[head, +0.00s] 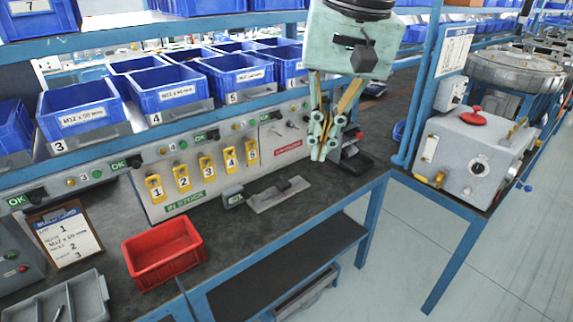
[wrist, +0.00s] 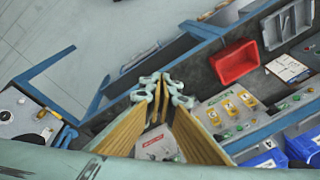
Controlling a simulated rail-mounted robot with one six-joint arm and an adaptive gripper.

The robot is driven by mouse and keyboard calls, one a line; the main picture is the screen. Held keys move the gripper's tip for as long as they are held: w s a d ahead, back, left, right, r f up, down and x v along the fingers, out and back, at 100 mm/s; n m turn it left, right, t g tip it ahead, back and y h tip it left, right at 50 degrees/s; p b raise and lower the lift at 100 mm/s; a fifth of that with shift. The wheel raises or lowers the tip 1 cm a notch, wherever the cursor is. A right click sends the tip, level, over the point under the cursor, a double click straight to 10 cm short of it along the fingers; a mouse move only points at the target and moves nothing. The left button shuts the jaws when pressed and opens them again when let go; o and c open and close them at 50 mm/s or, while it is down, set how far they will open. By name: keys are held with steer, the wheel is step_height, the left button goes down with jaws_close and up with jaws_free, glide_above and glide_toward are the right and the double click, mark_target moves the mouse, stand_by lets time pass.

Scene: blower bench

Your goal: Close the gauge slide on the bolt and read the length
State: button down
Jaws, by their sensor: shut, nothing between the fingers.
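The gauge (head: 277,194) is a flat grey metal piece lying on the dark bench top, with a raised block (head: 232,197) at its left end. I cannot make out a bolt in it, nor any length reading. My gripper (head: 318,157) hangs above the bench, to the right of the gauge and higher, pointing down. Its fingers are shut with nothing between them. In the wrist view my gripper (wrist: 164,86) also shows with its fingertips together; I cannot make out the gauge there.
A red bin (head: 165,252) and a grey tray (head: 60,302) holding a slim piece stand at the left. A panel with numbered yellow tags (head: 205,170) and blue bins (head: 165,90) lie behind. A dark device (head: 353,155) stands right of my gripper. The bench front edge is near.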

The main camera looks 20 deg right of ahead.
steer(key=w+d+f+m+g+y+p, duration=0.1)
steer(key=w+d+f+m+p, duration=0.2)
steer(key=w, duration=1)
steer(key=w+d+f+m+g+y+p, duration=0.1)
steer(key=w+d+f+m, duration=0.25)
steer(key=w, duration=0.95)
steer(key=w+d+f+m+p, duration=0.2)
steer(key=w+d+f, duration=0.3)
steer(key=w+f, duration=0.3)
steer(key=w+d+f+m+y+p, duration=0.1)
steer(key=w+d+f+m+p, duration=0.1)
steer(key=w+d+f, duration=0.4)
steer(key=w+f+m, duration=0.1)
steer(key=w+f, duration=0.2)
steer(key=f, duration=0.3)
steer(key=shift+d+f+m+g+y+p, duration=0.2)
steer(key=shift+f+m+g+y+p, duration=0.1)
steer(key=shift+m+g, duration=0.1)
steer(key=shift+f, duration=0.1)
